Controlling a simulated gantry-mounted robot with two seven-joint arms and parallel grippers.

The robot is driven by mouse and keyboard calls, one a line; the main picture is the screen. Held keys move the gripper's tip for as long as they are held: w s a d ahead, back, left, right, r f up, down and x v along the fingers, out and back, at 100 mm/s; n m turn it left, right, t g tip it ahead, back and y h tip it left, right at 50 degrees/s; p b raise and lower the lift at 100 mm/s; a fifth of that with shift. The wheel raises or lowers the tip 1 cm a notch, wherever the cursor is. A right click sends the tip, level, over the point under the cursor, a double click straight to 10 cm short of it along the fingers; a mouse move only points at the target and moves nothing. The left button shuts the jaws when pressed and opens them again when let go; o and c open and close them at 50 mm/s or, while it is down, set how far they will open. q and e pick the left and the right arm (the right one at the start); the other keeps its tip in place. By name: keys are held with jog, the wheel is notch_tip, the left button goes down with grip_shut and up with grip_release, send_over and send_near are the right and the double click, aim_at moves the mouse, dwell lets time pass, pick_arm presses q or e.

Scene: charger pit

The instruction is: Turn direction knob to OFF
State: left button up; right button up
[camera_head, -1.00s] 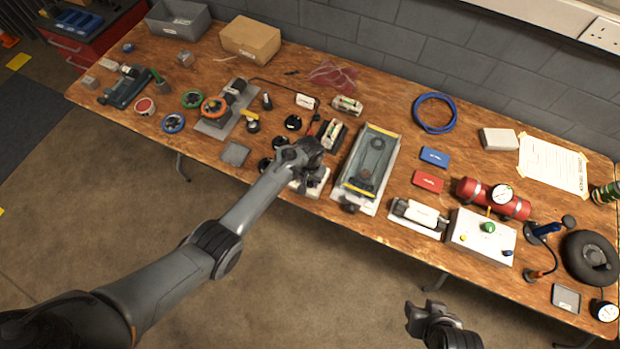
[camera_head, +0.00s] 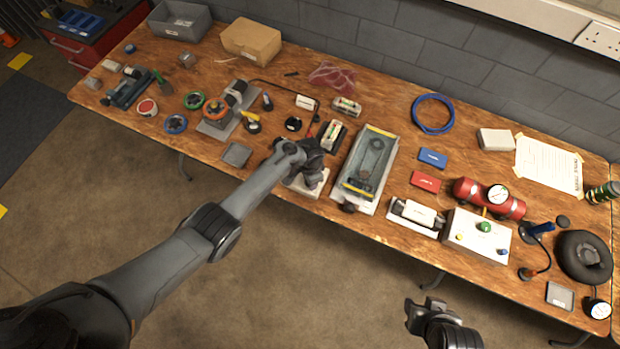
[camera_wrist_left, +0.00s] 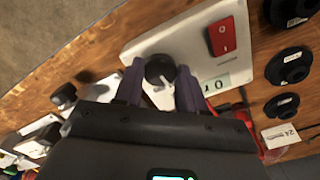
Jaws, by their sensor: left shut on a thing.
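A black round knob (camera_wrist_left: 160,68) with a pale pointer sits on a white control panel (camera_wrist_left: 190,40) in the left wrist view. My left gripper (camera_wrist_left: 159,82) has one finger on each side of the knob and is shut on it. The pointer lies between the fingers. In the head view the panel (camera_head: 309,188) is at the table's front edge, and my left gripper (camera_head: 311,165) is over it, hiding the knob. My right gripper (camera_head: 424,312) hangs off the table at the bottom; its jaw gap is unclear.
A red rocker switch (camera_wrist_left: 223,36) and a small printed label (camera_wrist_left: 216,84) are on the same panel. Black discs (camera_wrist_left: 289,66) lie beside it. A grey tray-like unit (camera_head: 350,190) stands just right of the panel in the head view. The floor in front is clear.

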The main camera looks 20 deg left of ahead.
pick_arm(q)
jog(key=shift+m, duration=0.6)
jog(key=o, duration=1.1)
jog(key=shift+c, duration=0.2)
jog(key=shift+r+p, duration=0.4)
jog(key=shift+r, duration=0.25)
notch_tip(320, 180, up, 10)
jog(key=p, duration=0.3)
jog(key=shift+f, duration=0.25)
